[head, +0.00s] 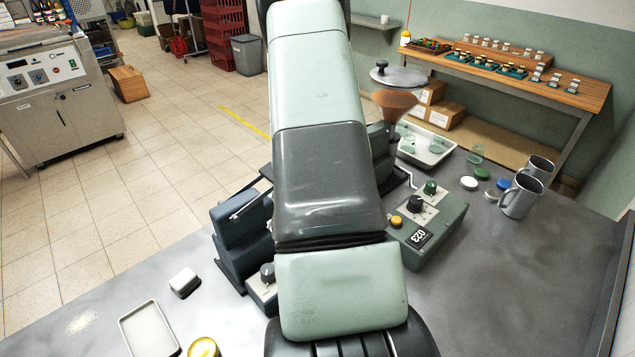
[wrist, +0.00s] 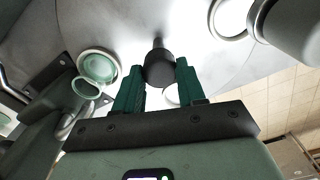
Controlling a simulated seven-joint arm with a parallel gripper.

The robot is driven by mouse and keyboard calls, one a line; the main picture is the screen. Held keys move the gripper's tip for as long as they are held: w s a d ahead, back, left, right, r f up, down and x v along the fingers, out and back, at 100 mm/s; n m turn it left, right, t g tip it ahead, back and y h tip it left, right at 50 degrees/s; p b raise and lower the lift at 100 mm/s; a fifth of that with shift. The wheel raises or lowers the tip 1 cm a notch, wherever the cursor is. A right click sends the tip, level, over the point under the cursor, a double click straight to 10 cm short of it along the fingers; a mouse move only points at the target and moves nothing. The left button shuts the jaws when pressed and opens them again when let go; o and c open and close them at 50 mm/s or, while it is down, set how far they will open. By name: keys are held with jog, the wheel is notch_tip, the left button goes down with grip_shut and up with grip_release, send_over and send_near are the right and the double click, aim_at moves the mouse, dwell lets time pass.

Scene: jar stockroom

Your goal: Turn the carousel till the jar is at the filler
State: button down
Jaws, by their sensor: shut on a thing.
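In the wrist view, my gripper (wrist: 160,72) has its two green fingers closed on a black knob (wrist: 159,62), which stands on the pale grey disc of the carousel (wrist: 120,25). A clear greenish jar (wrist: 98,65) sits at the disc's left side, close to a grey-green machine part. An empty-looking white ring (wrist: 229,20) is at the upper right of the disc, beside a grey cylindrical part. In the head view, my arm hides the carousel, the jar and my gripper. A hopper with a copper-coloured cone (head: 394,103), which looks like the filler, rises right of my arm.
A control box (head: 433,222) with knobs and a display reading 023 stands right of my arm. A white tray (head: 447,157) of glass jars, coloured lids and two metal mugs (head: 520,197) are beyond it. A dark blue machine (head: 240,228) is close on the left.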

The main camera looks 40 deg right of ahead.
jog(key=shift+n, duration=0.8)
jog(key=c, duration=0.7)
grip_release()
jog(key=shift+o, duration=0.2)
notch_tip(320, 180, up, 11)
jog(key=shift+a, duration=0.1)
